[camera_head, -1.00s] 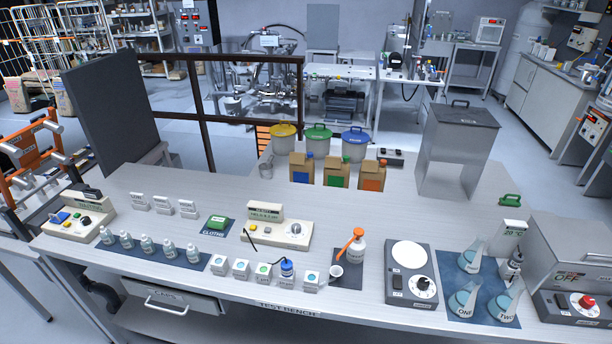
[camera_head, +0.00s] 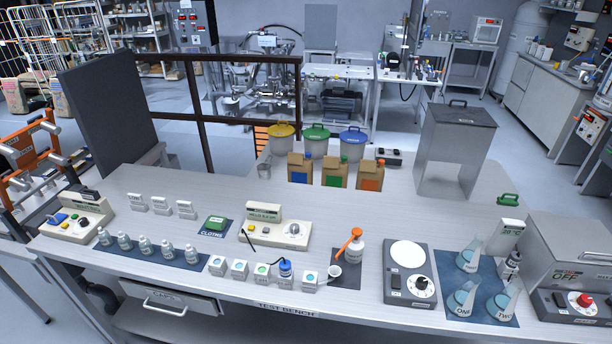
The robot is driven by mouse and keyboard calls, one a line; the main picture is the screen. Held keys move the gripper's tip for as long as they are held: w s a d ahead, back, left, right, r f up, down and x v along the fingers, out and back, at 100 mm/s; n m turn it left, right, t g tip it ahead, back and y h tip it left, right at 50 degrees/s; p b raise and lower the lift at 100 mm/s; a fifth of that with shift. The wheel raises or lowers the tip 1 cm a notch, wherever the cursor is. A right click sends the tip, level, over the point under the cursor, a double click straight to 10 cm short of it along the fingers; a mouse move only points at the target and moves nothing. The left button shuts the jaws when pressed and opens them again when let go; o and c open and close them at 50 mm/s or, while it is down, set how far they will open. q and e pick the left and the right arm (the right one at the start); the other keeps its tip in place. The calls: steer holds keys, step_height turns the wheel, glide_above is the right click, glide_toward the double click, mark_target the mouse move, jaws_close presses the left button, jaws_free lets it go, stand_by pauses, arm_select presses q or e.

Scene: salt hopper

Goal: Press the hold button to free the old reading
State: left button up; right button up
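Two cream bench meters stand on the test bench (camera_head: 345,210). The middle meter (camera_head: 264,234) has a raised display (camera_head: 264,211) with small dark text, a light round knob (camera_head: 294,230) and a black lead in front. Labels are too small to read, so I cannot tell which control is the hold button. Neither of my grippers is in view.
Small bottles (camera_head: 145,246) and labelled white boxes (camera_head: 239,270) line the front. A hotplate (camera_head: 409,271), flasks (camera_head: 463,299) and a grey oven-like box (camera_head: 575,265) stand right. Cartons (camera_head: 335,173) and lidded tubs (camera_head: 316,142) stand behind. Bare bench lies behind the middle meter.

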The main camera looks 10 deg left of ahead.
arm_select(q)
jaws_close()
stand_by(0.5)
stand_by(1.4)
